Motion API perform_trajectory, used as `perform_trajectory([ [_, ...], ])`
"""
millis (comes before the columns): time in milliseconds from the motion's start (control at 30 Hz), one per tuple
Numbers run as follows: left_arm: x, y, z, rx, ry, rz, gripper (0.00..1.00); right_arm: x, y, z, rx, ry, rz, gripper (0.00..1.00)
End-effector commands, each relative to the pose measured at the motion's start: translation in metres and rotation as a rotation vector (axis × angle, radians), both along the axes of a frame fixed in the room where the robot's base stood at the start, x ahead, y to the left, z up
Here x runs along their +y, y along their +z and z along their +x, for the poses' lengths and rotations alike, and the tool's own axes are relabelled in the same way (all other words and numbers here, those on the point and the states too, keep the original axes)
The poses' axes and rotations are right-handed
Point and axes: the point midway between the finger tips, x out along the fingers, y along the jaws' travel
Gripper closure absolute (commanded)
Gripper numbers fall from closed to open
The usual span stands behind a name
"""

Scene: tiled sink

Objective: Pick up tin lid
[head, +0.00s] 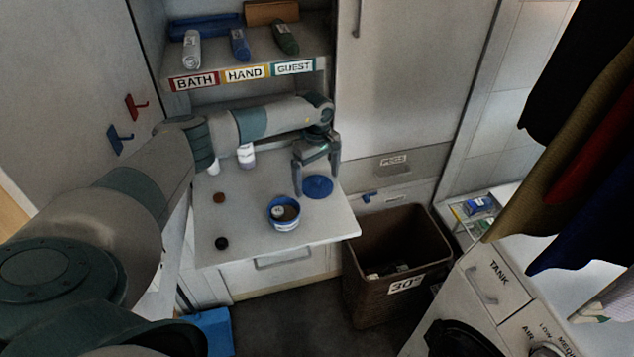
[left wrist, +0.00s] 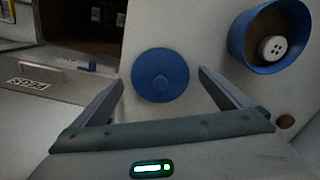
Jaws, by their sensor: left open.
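The tin lid (head: 317,187) is a round blue disc lying flat on the pull-out shelf (head: 320,225). In the left wrist view the lid (left wrist: 160,75) shows a small knob at its middle. My left gripper (head: 316,187) is open above the lid, pointing down. In the left wrist view its fingers (left wrist: 162,78) stand on either side of the lid, apart from it. My right gripper is not in view.
A white bottle (head: 246,156) stands at the back of the shelf. A brown button (head: 219,197) and a black one (head: 222,243) lie at its left. A brown bin (head: 385,290) stands below its right edge. A labelled cubby (head: 245,75) is behind my arm.

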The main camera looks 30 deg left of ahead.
Motion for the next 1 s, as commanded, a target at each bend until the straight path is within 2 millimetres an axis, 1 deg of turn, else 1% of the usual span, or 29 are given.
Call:
perform_trajectory([
  [467,0.0004,-0.0019,-0.0001,0.0,0.0,0.001,0.02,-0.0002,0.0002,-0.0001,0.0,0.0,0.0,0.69],
  [500,0.0005,-0.0019,0.0,0.0,0.0,0.001,0.07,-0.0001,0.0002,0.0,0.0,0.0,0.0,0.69],
  [533,0.0005,-0.0019,0.0,0.0,0.0,0.001,0.14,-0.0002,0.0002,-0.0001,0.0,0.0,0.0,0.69],
  [567,0.0005,-0.0019,0.0,0.0,0.001,0.001,0.21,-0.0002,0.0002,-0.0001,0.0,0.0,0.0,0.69],
  [600,0.0005,-0.0018,0.0,0.0,0.001,0.001,0.31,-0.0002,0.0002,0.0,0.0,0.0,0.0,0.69],
  [667,0.0005,-0.0018,0.0,0.0,0.001,0.001,0.45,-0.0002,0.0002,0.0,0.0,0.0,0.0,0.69],
  [1000,0.0006,-0.0015,0.0001,0.0,0.001,0.001,0.46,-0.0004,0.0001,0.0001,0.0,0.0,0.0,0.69],
])
